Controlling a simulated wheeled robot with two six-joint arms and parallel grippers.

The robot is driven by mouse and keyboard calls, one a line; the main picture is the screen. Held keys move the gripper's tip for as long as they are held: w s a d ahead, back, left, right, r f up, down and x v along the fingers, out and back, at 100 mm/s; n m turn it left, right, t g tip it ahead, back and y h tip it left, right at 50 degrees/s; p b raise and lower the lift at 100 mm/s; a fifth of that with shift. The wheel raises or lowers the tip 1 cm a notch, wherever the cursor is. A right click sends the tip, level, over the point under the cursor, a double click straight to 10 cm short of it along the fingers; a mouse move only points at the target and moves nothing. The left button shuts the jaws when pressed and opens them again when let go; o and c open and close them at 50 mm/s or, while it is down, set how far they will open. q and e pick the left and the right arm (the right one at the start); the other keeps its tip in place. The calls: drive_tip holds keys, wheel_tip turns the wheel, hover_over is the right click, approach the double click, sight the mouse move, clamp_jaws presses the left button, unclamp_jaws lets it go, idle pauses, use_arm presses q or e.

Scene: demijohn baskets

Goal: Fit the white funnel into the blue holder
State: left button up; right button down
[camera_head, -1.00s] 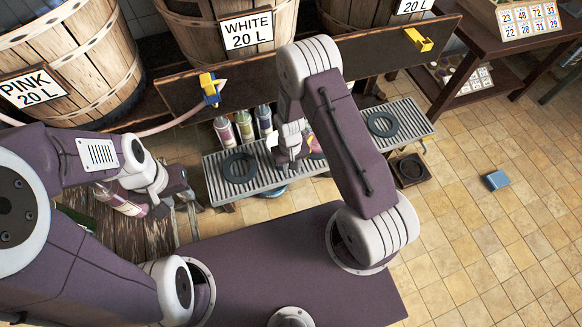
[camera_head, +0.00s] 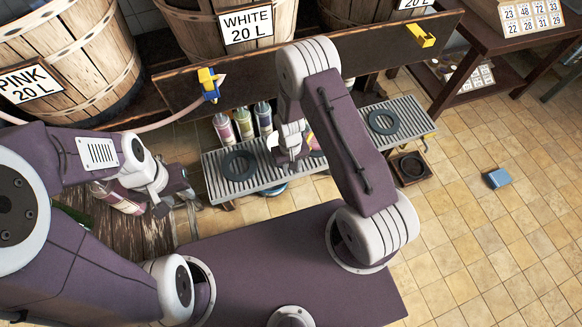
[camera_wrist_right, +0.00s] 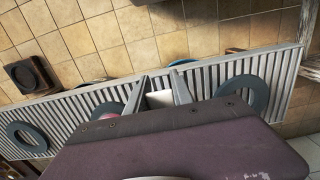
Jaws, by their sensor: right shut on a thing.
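My right gripper (camera_head: 289,158) is above the slatted metal rack, its jaws largely hidden by my right arm. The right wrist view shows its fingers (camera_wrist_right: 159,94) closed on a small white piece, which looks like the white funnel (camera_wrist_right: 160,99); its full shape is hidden. A blue and yellow fitting (camera_head: 209,85) is on the dark board to the left of this gripper; I cannot tell for certain that it is the blue holder. My left gripper (camera_head: 177,204) is low at the left, beside a bottle with a pink label (camera_head: 117,198); its fingers are unclear.
The rack (camera_head: 218,188) carries dark rings (camera_head: 239,166), and several bottles (camera_head: 244,124) stand behind it. Barrels with signs (camera_head: 247,26) stand behind the board. A yellow bracket (camera_head: 420,36) is on the board. A blue box (camera_head: 497,179) lies on open tiled floor at the right.

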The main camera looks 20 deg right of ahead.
idle(0.6)
drive_tip(key=shift+r+p, duration=0.15)
drive_tip(key=shift+p, duration=0.3)
drive_tip(key=shift+r+p, duration=0.1)
drive_tip(key=shift+p, duration=0.55)
idle(0.9)
drive_tip(key=shift+f, duration=0.4)
idle(0.4)
drive_tip(key=c, duration=1)
unclamp_jaws()
drive_tip(key=shift+c, duration=0.2)
